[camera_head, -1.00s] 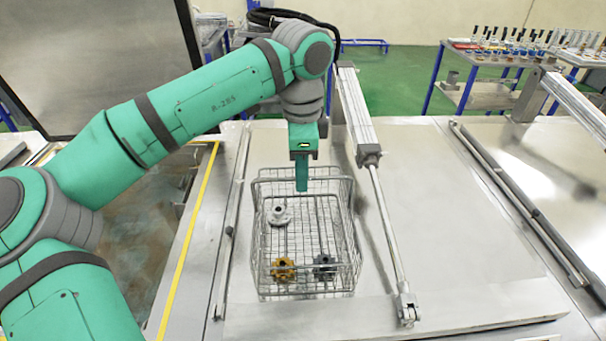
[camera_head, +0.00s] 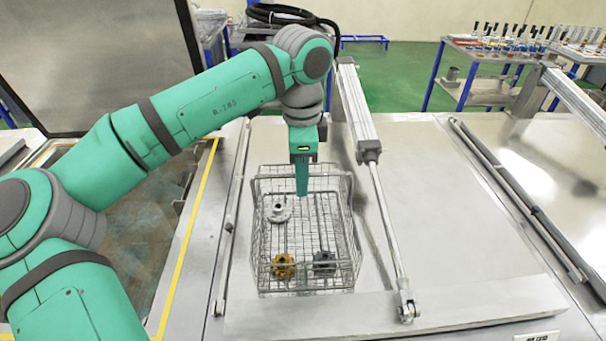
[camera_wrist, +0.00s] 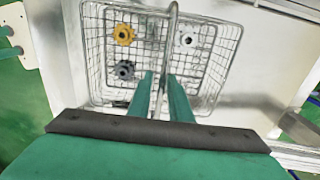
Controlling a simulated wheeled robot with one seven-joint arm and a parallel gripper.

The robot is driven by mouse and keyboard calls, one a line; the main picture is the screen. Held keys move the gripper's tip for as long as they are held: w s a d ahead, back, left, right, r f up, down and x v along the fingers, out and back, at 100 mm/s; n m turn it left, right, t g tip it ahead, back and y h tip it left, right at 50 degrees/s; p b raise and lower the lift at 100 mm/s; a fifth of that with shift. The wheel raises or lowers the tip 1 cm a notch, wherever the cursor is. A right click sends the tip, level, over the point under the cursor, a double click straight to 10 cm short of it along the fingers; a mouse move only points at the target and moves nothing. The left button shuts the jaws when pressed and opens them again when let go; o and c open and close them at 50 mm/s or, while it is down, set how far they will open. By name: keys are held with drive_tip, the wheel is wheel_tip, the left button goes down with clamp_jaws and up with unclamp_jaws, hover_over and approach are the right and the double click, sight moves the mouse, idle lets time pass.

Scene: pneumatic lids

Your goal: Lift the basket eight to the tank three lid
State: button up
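A wire basket (camera_head: 258,235) stands on a flat metal lid (camera_head: 450,220); I cannot read a number on either. Inside lie a silver flanged part (camera_head: 279,211), a gold part (camera_head: 284,265) and a dark grey part (camera_head: 323,262). My gripper (camera_head: 302,190) points down over the basket's far half. In the wrist view the basket (camera_wrist: 84,55) lies beneath my gripper (camera_wrist: 161,76). Its two fingers are apart, with the basket's handle bar (camera_wrist: 174,30) running between them. The bar looks nearer the right finger; contact is unclear.
A pneumatic cylinder (camera_head: 358,105) with its rod (camera_head: 386,220) runs close along the basket's right side. An open dark tank (camera_head: 140,235) lies left, past a yellow line. Another lid (camera_head: 540,170) is at right. Tables with small items (camera_head: 490,55) stand behind.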

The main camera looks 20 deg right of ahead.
drive_tip(key=shift+o, duration=0.6)
drive_tip(key=shift+r, duration=0.15)
drive_tip(key=shift+w+r, duration=0.1)
drive_tip(key=shift+r, duration=0.1)
wheel_tip(320, 180, up, 22)
drive_tip(key=shift+s+r, duration=0.15)
drive_tip(key=shift+s, duration=0.15)
idle(0.6)
idle(0.4)
